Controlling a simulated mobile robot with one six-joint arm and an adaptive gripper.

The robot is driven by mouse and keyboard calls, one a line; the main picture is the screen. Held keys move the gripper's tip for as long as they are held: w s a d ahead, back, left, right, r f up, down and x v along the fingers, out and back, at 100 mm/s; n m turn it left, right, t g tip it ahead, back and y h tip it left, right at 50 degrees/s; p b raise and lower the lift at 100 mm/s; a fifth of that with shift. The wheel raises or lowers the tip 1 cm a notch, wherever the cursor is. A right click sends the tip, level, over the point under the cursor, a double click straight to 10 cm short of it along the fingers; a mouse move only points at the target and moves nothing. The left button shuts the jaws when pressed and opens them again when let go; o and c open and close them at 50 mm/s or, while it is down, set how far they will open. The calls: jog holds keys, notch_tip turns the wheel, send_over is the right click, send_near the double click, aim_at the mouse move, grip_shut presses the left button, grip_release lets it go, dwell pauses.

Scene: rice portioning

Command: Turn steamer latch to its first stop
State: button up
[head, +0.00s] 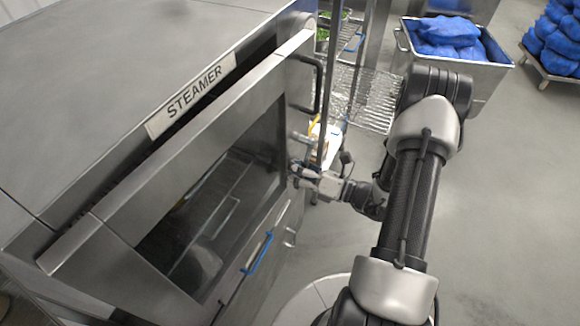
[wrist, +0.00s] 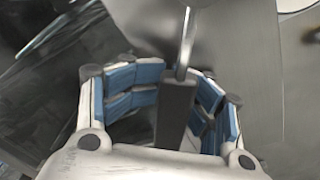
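The steamer (head: 190,92) fills the left of the head view, with a dark glass window (head: 215,200) in its door. In the wrist view the latch shows as a metal shank (wrist: 186,45) ending in a dark grip (wrist: 175,115). My gripper (wrist: 168,95) has its blue-padded fingers on either side of this grip. The fingers are spread, with a clear gap on the left of the grip; the right pads are closer, and I cannot tell if they touch. In the head view my gripper (head: 300,172) is at the door's right edge, where the latch is hard to make out.
A dark looped handle (head: 316,85) is on the door's upper right. A blue handle (head: 258,252) is below the window. A wire rack (head: 365,98) stands behind my gripper. A metal bin (head: 480,75) of blue bags is farther back. Floor at right is clear.

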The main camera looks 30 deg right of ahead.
jog(key=v, duration=0.8)
jog(key=shift+c, duration=0.4)
